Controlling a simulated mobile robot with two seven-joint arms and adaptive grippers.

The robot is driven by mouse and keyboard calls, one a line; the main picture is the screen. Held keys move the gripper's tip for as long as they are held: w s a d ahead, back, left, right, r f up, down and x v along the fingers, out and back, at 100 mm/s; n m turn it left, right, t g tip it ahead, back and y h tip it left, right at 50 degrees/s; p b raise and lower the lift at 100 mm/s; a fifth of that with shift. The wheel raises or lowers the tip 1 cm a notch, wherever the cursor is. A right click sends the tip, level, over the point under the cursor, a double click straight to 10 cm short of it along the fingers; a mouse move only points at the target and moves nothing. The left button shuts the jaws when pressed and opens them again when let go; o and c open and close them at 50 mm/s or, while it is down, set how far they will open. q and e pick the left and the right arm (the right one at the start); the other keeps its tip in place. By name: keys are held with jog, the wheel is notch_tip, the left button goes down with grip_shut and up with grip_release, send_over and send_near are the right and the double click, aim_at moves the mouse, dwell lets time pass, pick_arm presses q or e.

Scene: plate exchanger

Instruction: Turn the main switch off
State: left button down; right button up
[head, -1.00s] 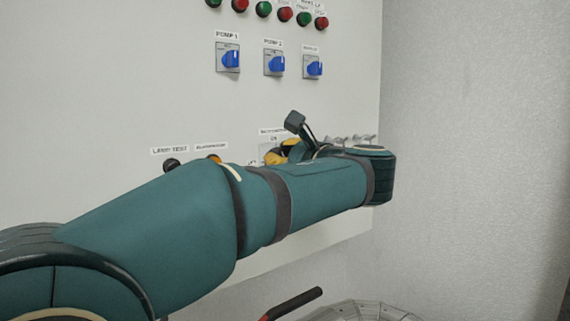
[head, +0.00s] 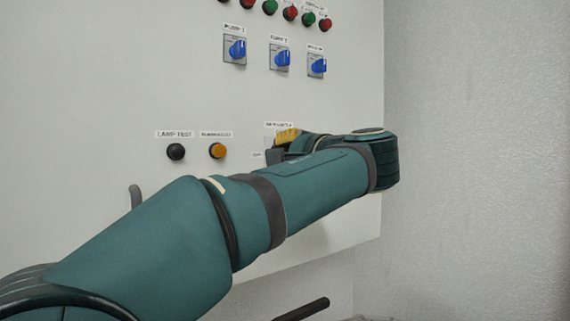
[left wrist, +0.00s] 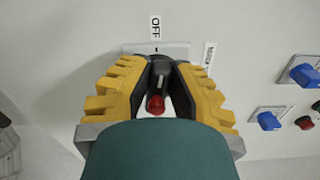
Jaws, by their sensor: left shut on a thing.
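The main switch has a black handle with a red tip (left wrist: 155,104) and a light plate. My left gripper (left wrist: 159,90) has yellow-backed fingers, one on each side of this handle, and is shut on it. In the left wrist view the handle runs roughly in line with a small mark under the OFF label (left wrist: 155,27). In the head view my left gripper (head: 287,138) is at the panel below the main switch label (head: 279,126). My forearm and wrist hide most of the switch there. My right gripper is not in view.
The panel (head: 120,80) carries a black lamp test button (head: 176,151), an amber button (head: 217,150), and blue pump switches (head: 236,50) above. Red and green buttons line the top. A grey wall (head: 460,120) stands at the right. A dark bar (head: 302,310) shows at the bottom.

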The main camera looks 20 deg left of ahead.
pick_arm(q)
jog(key=shift+a+f+n+b, duration=0.15)
jog(key=shift+n+b, duration=0.5)
jog(key=shift+n, duration=0.35)
jog(key=c, duration=0.9)
grip_release()
jog(key=shift+o, duration=0.2)
jog(key=v, duration=1.2)
